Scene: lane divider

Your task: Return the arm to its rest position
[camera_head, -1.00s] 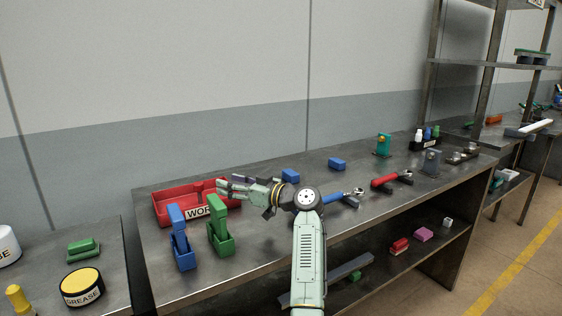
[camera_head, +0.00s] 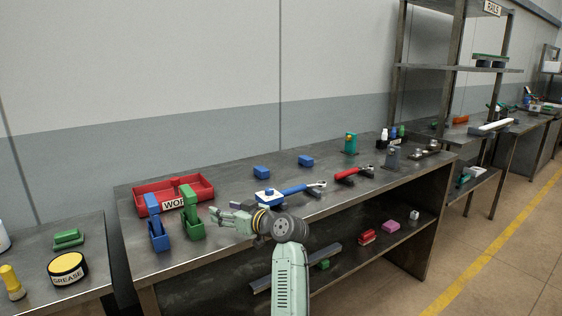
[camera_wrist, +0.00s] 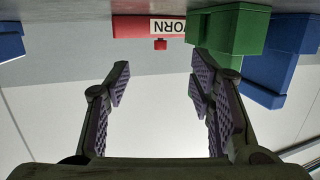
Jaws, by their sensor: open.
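My gripper (camera_head: 213,217) is open and points left in the head view, in front of the workbench (camera_head: 235,250), near its front edge. In the wrist view my gripper (camera_wrist: 160,80) has its two purple-padded fingers spread apart with nothing between them. My pale green arm (camera_head: 290,282) rises from the bottom of the head view. The green holder (camera_head: 195,229) is just left of the fingertips in the head view; I cannot tell whether they touch.
A red tray labelled WORN (camera_head: 150,197), a blue holder (camera_head: 160,238), a blue-handled tool (camera_head: 292,190) and a red-handled tool (camera_head: 348,175) are on the bench. A grease tin (camera_head: 68,268) is on the left table. Clear floor (camera_head: 480,240) is at the right.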

